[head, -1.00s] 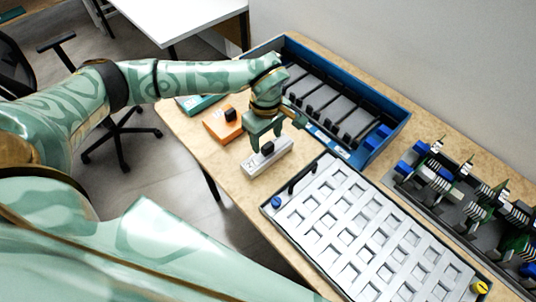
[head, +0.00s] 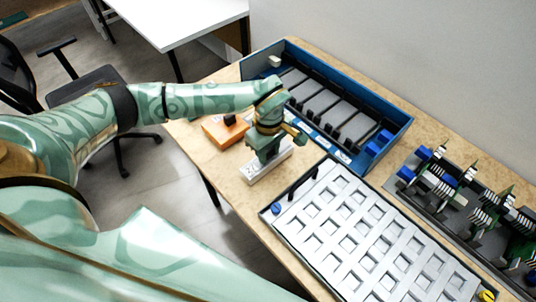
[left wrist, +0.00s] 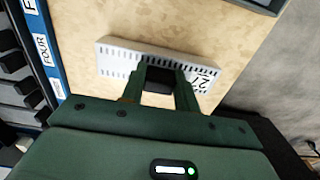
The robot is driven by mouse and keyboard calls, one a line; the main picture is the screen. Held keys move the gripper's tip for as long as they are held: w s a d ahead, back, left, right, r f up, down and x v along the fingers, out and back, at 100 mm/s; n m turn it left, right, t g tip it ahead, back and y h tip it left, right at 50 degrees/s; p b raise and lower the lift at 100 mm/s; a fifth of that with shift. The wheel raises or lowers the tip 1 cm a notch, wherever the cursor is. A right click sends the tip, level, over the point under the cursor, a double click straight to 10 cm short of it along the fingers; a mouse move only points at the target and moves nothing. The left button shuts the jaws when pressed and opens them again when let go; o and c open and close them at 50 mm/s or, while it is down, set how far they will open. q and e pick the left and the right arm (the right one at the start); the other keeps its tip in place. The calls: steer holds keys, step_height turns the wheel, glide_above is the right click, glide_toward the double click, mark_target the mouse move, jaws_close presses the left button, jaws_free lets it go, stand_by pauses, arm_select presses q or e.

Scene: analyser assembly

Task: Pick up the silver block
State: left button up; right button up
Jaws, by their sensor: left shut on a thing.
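The silver block (head: 256,175) is a long, light block lying on the wooden table, with a dark handle on top. In the left wrist view the silver block (left wrist: 118,57) shows slots and a printed label. My left gripper (head: 265,156) is over the block. In the left wrist view the left gripper (left wrist: 161,79) has its two fingers on either side of the dark handle and is shut on it. The block looks to rest on the table. My right gripper is not in view.
An orange block (head: 222,134) with a dark knob stands close by on the left. A blue bin (head: 398,137) with grey modules is behind. A tray with square openings (head: 345,215) lies on the right. Circuit parts on a rack (head: 440,190) are at the far right.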

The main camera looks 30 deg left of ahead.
mark_target(269, 150)
arm_select(q)
step_height(269, 150, up, 3)
steer(key=shift+w+r+p, duration=0.1)
steer(key=shift+p, duration=0.45)
steer(key=s+d+r+p, duration=0.3)
steer(key=s+d+r, duration=0.3)
steer(key=s+r, duration=0.4)
steer(key=s, duration=0.2)
steer(key=shift+s+d, duration=0.15)
steer(key=shift+s, duration=0.2)
